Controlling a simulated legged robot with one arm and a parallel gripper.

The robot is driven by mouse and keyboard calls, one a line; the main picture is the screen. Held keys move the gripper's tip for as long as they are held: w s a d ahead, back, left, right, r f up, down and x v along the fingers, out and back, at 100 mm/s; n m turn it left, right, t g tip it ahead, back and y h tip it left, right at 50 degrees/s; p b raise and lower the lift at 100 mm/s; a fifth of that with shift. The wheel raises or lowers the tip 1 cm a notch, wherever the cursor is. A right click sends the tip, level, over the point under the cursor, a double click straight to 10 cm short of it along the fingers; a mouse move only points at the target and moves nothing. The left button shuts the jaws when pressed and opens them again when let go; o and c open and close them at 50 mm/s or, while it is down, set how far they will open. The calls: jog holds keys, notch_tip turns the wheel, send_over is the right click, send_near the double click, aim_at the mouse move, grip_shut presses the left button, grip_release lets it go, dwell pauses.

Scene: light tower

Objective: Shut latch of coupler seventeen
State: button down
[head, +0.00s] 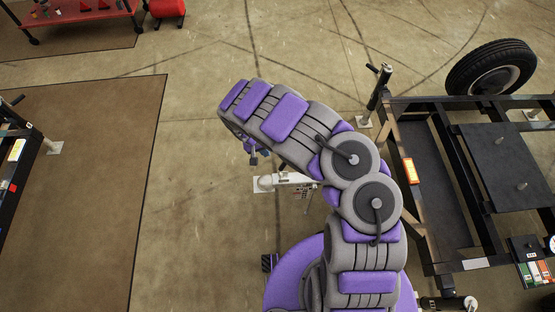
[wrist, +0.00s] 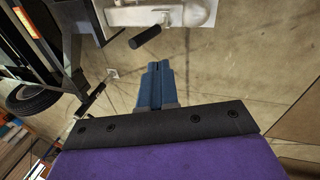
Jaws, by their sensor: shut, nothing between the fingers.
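A white trailer coupler (head: 285,180) shows in the head view, left of and partly hidden by my arm. It also shows along the top edge of the wrist view (wrist: 160,14), cut off by the frame. A short black cylindrical handle (wrist: 145,37) sticks out just below the coupler in the wrist view; it may be the latch. My gripper (wrist: 158,66) is shut and empty, its blue fingers pointing toward the handle and coupler, with a visible gap. In the head view my gripper (head: 253,157) is small and partly hidden, just above the coupler. No coupler number is readable.
A black trailer frame (head: 418,215) with an orange light and a spare wheel (head: 491,68) stands right of my arm. A jack post (head: 378,88) stands at its corner. Another trailer edge (head: 14,160) is at far left. Open concrete floor lies between.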

jog(key=shift+s+a+f, duration=0.25)
jog(key=shift+a+f, duration=0.55)
jog(key=shift+f, duration=0.1)
jog(key=b, duration=0.5)
send_over(280, 168)
jog(key=a, duration=0.1)
notch_tip(280, 168, down, 10)
jog(key=shift+s+a+f, duration=0.1)
jog(key=shift+a+f, duration=0.05)
jog(key=shift+f, duration=0.1)
jog(key=shift+r+y+p, duration=0.1)
jog(key=shift+y+p, duration=0.2)
jog(key=shift+p, duration=0.1)
